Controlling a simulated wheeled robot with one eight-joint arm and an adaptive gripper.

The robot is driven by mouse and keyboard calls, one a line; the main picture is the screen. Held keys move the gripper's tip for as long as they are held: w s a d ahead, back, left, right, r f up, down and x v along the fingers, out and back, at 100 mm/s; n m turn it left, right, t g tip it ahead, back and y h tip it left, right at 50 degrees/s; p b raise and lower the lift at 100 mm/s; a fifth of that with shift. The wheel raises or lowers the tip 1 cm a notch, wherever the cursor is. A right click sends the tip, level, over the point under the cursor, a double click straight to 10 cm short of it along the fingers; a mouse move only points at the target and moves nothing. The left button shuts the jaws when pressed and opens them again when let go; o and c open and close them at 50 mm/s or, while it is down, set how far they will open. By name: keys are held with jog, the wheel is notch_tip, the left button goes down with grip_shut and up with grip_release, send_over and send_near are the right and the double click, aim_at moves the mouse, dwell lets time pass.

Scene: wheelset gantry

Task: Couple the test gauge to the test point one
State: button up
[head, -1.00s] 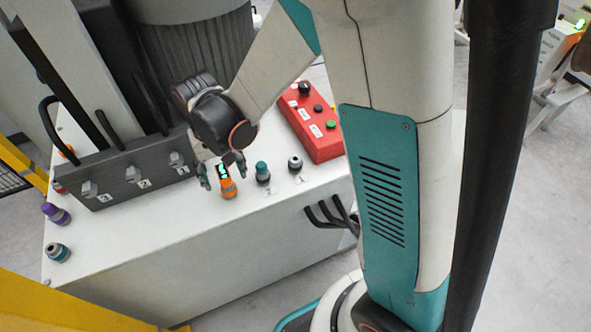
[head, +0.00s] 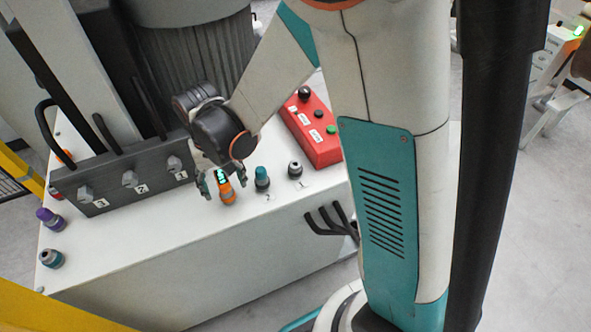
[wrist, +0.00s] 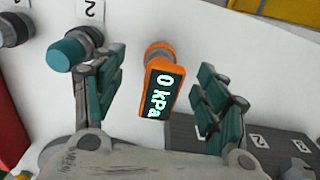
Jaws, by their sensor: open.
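The test gauge (head: 226,190) is orange with a dark display and stands on the white bench top. In the wrist view the gauge (wrist: 161,92) reads 0 kPa. My gripper (head: 223,184) is open, with one teal-padded finger on each side of the gauge. In the wrist view gaps show between both fingers and the gauge. A grey fitting (head: 295,168) beside a label that looks like 1 stands to the right on the bench. A teal-capped fitting (head: 262,178) with a label 2 stands between it and the gauge.
A dark block (head: 120,183) with numbered grey fittings stands behind and left of my gripper. A red control box (head: 312,130) with buttons lies at the back right. Purple (head: 50,219) and teal-grey (head: 51,259) fittings sit at the left edge. Black hooks (head: 330,222) project from the bench side.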

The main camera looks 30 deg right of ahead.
aim_at(221, 176)
jog(key=shift+c, duration=0.6)
grip_shut()
jog(key=shift+r, duration=0.15)
jog(key=shift+r+p, duration=2.05)
jog(key=shift+r, duration=0.8)
